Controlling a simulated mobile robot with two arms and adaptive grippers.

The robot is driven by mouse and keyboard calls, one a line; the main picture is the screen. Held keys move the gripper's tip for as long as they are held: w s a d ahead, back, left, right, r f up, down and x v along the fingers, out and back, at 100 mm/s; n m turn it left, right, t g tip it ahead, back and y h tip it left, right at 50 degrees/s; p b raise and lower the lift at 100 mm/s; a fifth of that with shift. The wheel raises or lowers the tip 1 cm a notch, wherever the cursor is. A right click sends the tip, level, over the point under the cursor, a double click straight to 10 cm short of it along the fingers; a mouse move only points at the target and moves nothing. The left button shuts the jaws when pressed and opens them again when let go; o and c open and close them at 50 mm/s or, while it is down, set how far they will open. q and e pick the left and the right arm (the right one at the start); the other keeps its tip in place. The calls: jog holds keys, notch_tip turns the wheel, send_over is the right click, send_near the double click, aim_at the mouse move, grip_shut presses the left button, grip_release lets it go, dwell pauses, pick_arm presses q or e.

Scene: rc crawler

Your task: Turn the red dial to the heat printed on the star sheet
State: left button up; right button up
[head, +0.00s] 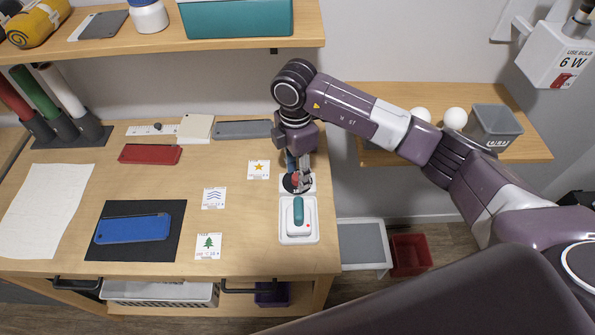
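The star sheet (258,169) is a small white card with an orange star, flat on the wooden table; its small print is too small to read. My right gripper (299,183) points down just right of it, at a dark round base (287,184) near the table's right edge. A bit of red, likely the red dial (295,178), shows at the fingertips; the fingers hide most of it. I cannot tell whether they are closed on it. My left gripper is out of view.
A blue case (133,229) lies on a black mat (172,213). Red and grey cases lie further back. A shelf (250,48) overhangs the table's rear.

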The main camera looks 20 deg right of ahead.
aim_at(296, 175)
notch_tip(296, 175, up, 12)
jog(key=shift+w, duration=0.2)
dwell(0.5)
jog(key=shift+f, duration=0.15)
